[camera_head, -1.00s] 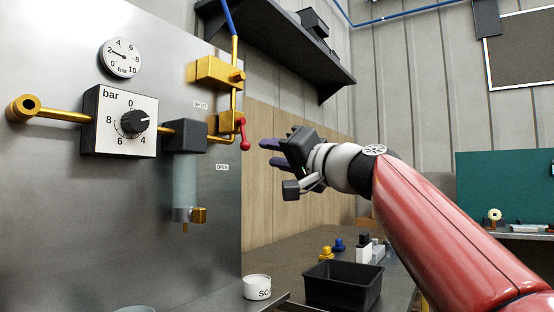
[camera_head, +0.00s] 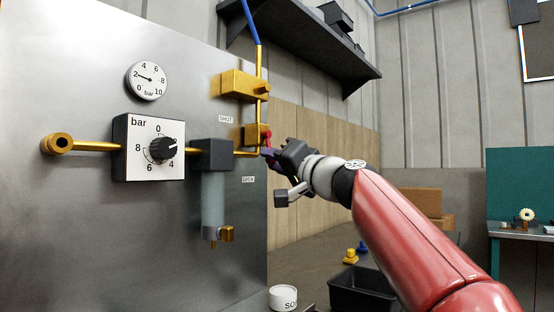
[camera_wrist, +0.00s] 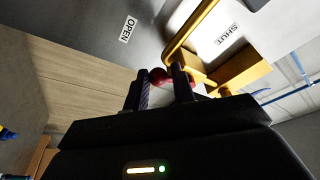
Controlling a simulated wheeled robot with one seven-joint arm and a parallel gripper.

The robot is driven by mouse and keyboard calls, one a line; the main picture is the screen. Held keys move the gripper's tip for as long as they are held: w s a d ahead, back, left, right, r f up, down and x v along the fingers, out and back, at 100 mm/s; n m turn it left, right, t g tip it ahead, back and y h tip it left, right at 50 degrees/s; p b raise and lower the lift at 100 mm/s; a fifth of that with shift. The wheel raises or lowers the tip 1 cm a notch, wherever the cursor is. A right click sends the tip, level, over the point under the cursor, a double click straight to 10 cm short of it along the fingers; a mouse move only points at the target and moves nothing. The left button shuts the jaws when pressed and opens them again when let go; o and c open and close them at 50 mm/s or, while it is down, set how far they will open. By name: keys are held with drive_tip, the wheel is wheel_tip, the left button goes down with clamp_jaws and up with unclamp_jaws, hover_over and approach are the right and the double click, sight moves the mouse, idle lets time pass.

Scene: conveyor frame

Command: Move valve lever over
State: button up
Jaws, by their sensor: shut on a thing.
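The valve is a brass block (camera_head: 251,135) on the pipe at the right edge of the metal panel; its red lever (camera_head: 267,134) hangs downward, with its lower end hidden behind my fingers. My gripper (camera_head: 268,154) reaches in from the right and is shut on the lever. In the wrist view the red lever end (camera_wrist: 164,77) shows between and behind the two dark fingers (camera_wrist: 161,88). A SHUT label (camera_head: 226,119) is above left of the valve. An OPEN label (camera_head: 248,180) is below it.
A regulator box with a black knob (camera_head: 163,149) and a round gauge (camera_head: 146,80) are on the panel (camera_head: 70,240). A dark shelf (camera_head: 310,45) is above. A black bin (camera_head: 360,290) and a white cup (camera_head: 283,298) stand below. Free air surrounds my forearm.

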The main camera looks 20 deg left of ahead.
drive_tip(key=shift+f, duration=0.1)
drive_tip(key=shift+s+a, duration=0.15)
drive_tip(key=shift+s, duration=0.25)
drive_tip(key=shift+c, duration=0.4)
drive_tip(key=shift+s+r, duration=0.3)
drive_tip(key=shift+s+a+r, duration=0.25)
drive_tip(key=shift+s+a, duration=0.1)
drive_tip(key=shift+s, duration=0.3)
